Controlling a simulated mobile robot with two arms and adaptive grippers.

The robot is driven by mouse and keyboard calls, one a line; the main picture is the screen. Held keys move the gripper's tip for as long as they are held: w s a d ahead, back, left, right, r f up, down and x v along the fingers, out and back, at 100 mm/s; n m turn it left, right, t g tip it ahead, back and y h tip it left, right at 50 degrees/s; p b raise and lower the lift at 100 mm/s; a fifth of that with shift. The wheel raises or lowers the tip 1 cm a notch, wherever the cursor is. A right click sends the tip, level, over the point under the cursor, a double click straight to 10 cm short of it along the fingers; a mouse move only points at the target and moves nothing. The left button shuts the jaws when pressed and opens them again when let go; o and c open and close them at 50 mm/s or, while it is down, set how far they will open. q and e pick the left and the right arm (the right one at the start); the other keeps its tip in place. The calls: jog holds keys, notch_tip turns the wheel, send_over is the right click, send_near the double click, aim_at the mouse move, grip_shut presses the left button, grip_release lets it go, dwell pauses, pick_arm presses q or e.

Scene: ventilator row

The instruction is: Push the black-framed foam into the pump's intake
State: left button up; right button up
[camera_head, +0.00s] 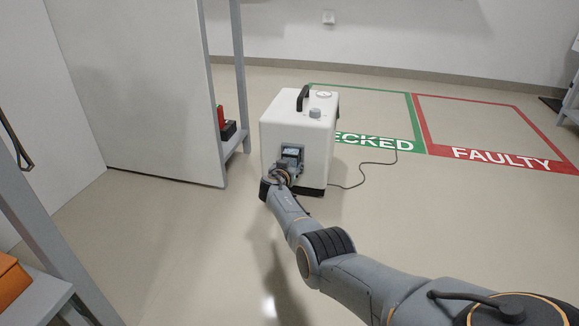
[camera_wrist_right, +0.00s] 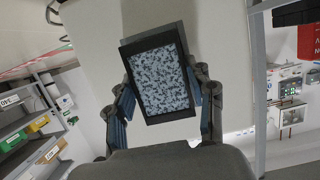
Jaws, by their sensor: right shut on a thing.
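The pump (camera_head: 277,125) is a white box with a black top handle and a grey knob, standing on the floor in the head view. Its pale face (camera_wrist_right: 220,35) fills the middle of the right wrist view. My right gripper (camera_head: 290,158) is at the lower part of the pump's front. In the wrist view my right gripper (camera_wrist_right: 163,88) is shut on the black-framed foam (camera_wrist_right: 160,82), a speckled grey-blue pad, slightly tilted. The foam hides the intake behind it; I cannot tell whether it touches or enters it. My left gripper is not in view.
A grey shelf frame (camera_head: 240,70) with a red and black item (camera_head: 226,127) stands left of the pump. A dark cable (camera_head: 365,168) lies on the floor to the right. Green (camera_head: 411,112) and red (camera_head: 424,125) floor outlines lie behind it. Floor in front is clear.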

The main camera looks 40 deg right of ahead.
jog(key=shift+w+a+r, duration=0.1)
jog(key=shift+w, duration=0.05)
jog(key=o, duration=1.4)
jog(key=shift+c, duration=0.2)
jog(key=v, duration=0.7)
jog(key=shift+a, duration=0.2)
jog(key=shift+s+a, duration=0.1)
jog(key=shift+s, duration=0.1)
